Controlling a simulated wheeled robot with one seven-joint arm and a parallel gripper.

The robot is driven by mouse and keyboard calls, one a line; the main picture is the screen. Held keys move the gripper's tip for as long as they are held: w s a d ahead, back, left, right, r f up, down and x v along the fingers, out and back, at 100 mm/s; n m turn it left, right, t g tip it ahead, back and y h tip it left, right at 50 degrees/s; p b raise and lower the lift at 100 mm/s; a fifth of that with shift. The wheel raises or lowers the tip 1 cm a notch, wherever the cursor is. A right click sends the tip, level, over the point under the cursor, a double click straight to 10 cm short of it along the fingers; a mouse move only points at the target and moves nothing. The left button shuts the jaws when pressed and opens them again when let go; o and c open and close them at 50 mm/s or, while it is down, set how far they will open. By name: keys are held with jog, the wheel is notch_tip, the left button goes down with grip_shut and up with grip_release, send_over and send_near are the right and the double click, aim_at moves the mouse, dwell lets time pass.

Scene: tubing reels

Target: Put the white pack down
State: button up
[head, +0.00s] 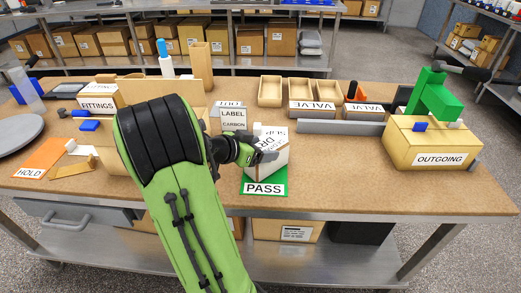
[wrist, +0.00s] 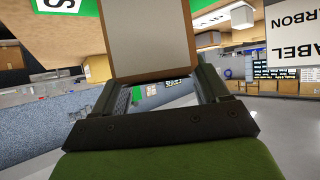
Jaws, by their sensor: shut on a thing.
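The white pack (head: 268,156), a box with black print on its top, is at the green PASS mat (head: 265,188) near the table's front edge. My gripper (head: 256,150) reaches it from the left and is shut on it. In the wrist view the pack (wrist: 147,40) sits between the two fingers (wrist: 150,88), showing a plain pale face with brown edges. Part of the green mat (wrist: 58,5) shows at the upper left there. I cannot tell whether the pack touches the mat or hangs just above it. My arm hides some of the table to the left.
A LABEL CARBON box (head: 232,120) stands just behind the pack. Valve bins (head: 312,112) are farther back. The OUTGOING box (head: 438,145) is at the right, and the orange HOLD mat (head: 40,158) at the left. The tabletop (head: 335,165) right of the mat is clear.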

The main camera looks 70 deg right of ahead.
jog(key=shift+f, duration=0.1)
jog(key=o, duration=1.7)
jog(key=shift+r, duration=0.2)
jog(key=p+v, duration=0.2)
jog(key=v, duration=1)
jog(key=shift+w, duration=0.15)
